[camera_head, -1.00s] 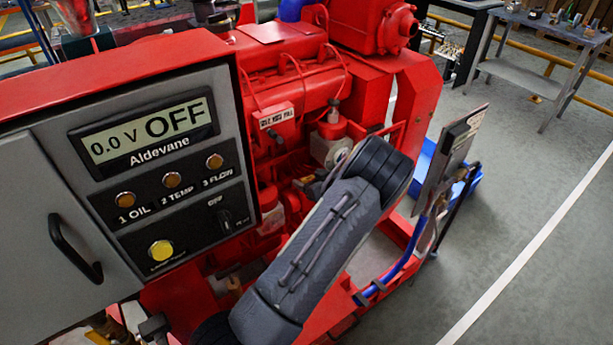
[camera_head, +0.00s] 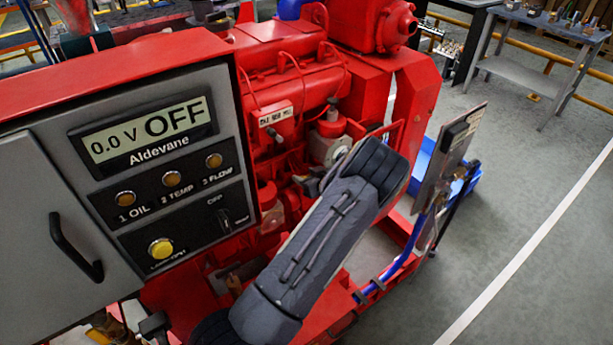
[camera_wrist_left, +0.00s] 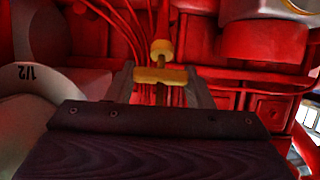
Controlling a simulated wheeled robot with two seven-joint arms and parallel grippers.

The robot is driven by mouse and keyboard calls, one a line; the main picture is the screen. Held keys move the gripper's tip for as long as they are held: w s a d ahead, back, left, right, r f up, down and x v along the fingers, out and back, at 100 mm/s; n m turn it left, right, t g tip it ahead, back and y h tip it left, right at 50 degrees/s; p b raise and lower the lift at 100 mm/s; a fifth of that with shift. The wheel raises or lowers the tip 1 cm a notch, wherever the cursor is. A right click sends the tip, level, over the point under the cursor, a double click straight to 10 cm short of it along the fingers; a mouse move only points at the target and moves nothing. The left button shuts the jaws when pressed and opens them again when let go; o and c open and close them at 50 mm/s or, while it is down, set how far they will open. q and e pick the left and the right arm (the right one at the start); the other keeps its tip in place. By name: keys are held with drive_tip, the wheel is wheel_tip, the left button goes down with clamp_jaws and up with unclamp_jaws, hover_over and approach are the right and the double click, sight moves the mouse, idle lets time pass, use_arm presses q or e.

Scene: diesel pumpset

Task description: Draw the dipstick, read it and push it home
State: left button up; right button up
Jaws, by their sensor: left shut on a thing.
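The dipstick's yellow T-shaped handle (camera_wrist_left: 160,75) is between the two fingers of my left gripper (camera_wrist_left: 160,88) in the left wrist view. The gripper is shut on it. In the head view my left gripper (camera_head: 308,184) is at the side of the red engine (camera_head: 290,90), largely hidden by my arm. The dipstick cannot be made out there. My right gripper is not in view.
A grey control panel (camera_head: 160,140) reading "0.0 V OFF" stands left of my arm. A board on a stand (camera_head: 448,150) and a blue bin (camera_head: 425,165) are to the right. Red pipes (camera_wrist_left: 110,30) surround the handle. Open floor lies at far right.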

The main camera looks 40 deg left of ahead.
use_arm(q)
drive_tip(key=s+d+r+p, duration=0.1)
drive_tip(key=d+r+p, duration=0.5)
drive_tip(key=r, duration=0.2)
drive_tip(key=shift+s+d+r, duration=0.15)
drive_tip(key=shift+s+r, duration=0.15)
drive_tip(key=shift+s, duration=0.1)
drive_tip(key=o, duration=1.4)
drive_tip(key=b+v, duration=0.1)
drive_tip(key=v, duration=0.6)
drive_tip(key=shift+s+d+r, duration=0.1)
drive_tip(key=shift+d+r, duration=0.05)
drive_tip(key=shift+d, duration=0.2)
